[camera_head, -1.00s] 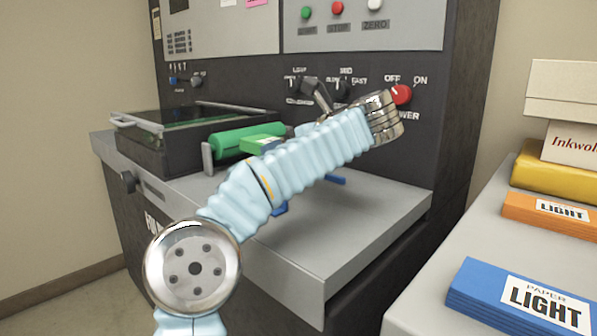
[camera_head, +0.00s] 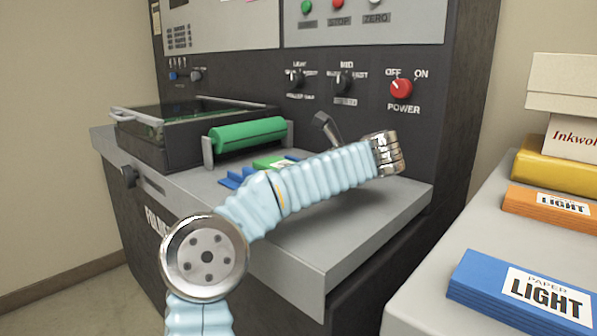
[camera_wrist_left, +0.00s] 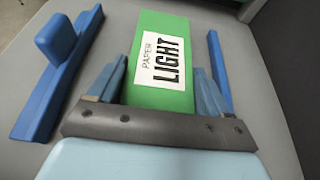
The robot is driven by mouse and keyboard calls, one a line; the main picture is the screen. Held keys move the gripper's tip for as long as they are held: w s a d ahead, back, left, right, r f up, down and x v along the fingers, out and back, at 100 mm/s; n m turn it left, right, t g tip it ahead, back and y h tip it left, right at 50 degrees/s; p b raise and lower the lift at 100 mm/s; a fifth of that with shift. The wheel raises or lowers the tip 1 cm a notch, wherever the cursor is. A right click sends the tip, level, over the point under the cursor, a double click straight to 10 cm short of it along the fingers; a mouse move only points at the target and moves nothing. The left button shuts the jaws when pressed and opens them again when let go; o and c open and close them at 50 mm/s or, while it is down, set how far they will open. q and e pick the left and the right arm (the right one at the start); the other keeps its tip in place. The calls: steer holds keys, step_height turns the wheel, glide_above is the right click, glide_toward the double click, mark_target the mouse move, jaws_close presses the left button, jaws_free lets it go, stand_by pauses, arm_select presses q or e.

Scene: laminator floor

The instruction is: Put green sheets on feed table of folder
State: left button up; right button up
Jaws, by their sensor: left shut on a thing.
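The green sheets (camera_head: 268,162) are a green pack with a white LIGHT label, partly hidden behind my left forearm in the head view. In the left wrist view the pack (camera_wrist_left: 180,35) lies between the two fingers of my left gripper (camera_wrist_left: 162,85), which is shut on it. The gripper itself is hidden in the head view. The pack is at or just above the grey feed table (camera_head: 330,240) of the folder; I cannot tell if it touches. A blue guide with a knob (camera_wrist_left: 62,80) is left of it, a thin blue rail (camera_wrist_left: 220,75) right of it. My right gripper is not in view.
A green roller (camera_head: 248,134) and a dark tray (camera_head: 165,135) stand behind the pack. The control panel with a red power knob (camera_head: 401,89) rises at the back. A side table at right holds blue (camera_head: 520,295), orange (camera_head: 550,208) and yellow (camera_head: 555,172) packs.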

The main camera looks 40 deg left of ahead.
arm_select(q)
steer(key=o, duration=1.1)
steer(key=shift+f, duration=0.1)
steer(key=shift+o, duration=0.2)
steer(key=shift+r+p, duration=0.4)
steer(key=shift+p, duration=0.05)
steer(key=v, duration=0.7)
steer(key=shift+d, duration=0.25)
